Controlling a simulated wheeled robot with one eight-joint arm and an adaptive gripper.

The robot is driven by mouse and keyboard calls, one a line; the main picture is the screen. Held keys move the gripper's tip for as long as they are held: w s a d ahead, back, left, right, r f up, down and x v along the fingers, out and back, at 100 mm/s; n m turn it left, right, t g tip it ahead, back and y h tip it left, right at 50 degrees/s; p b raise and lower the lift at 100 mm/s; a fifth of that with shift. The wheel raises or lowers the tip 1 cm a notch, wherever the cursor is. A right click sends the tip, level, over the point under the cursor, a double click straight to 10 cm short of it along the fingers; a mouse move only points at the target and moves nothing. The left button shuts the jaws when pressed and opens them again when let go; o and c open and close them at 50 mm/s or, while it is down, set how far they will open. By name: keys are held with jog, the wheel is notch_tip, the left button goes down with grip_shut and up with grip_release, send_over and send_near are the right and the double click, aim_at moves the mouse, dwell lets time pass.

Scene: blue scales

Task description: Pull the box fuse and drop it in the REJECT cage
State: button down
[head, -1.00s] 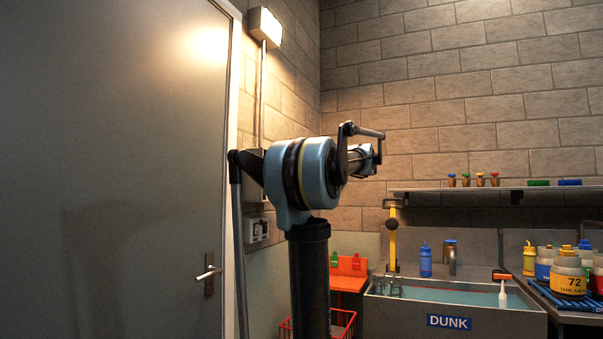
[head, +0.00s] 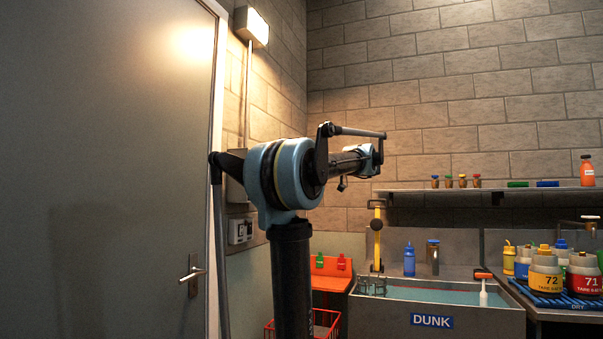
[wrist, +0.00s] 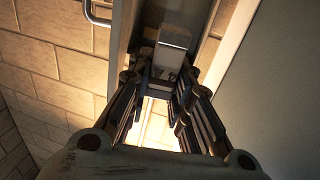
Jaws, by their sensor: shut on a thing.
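My gripper (wrist: 162,84) is shut on a pale grey block, which looks like the box fuse (wrist: 172,45), between its fingertips in the wrist view. The block lies against or just in front of a grey upright housing; I cannot tell whether it is still seated. In the head view my arm hides the gripper and fuse. A grey wall box (head: 236,190) shows partly behind my arm. A red wire cage (head: 327,325) stands at the bottom, partly hidden by my column; no REJECT label is readable.
A grey door (head: 120,170) fills the left. A lamp (head: 251,25) is on the wall above. An orange stand (head: 330,283), the DUNK sink (head: 430,320) and a bench with weighted jars (head: 545,275) stand to the right. A metal handle (wrist: 97,14) shows in the wrist view.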

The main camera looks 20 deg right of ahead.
jog(key=shift+w+d+v, duration=0.1)
jog(key=shift+d+v, duration=0.05)
jog(key=shift+v, duration=0.7)
jog(key=shift+w+d+v, duration=0.1)
jog(key=shift+v, duration=0.75)
jog(key=shift+s, duration=0.1)
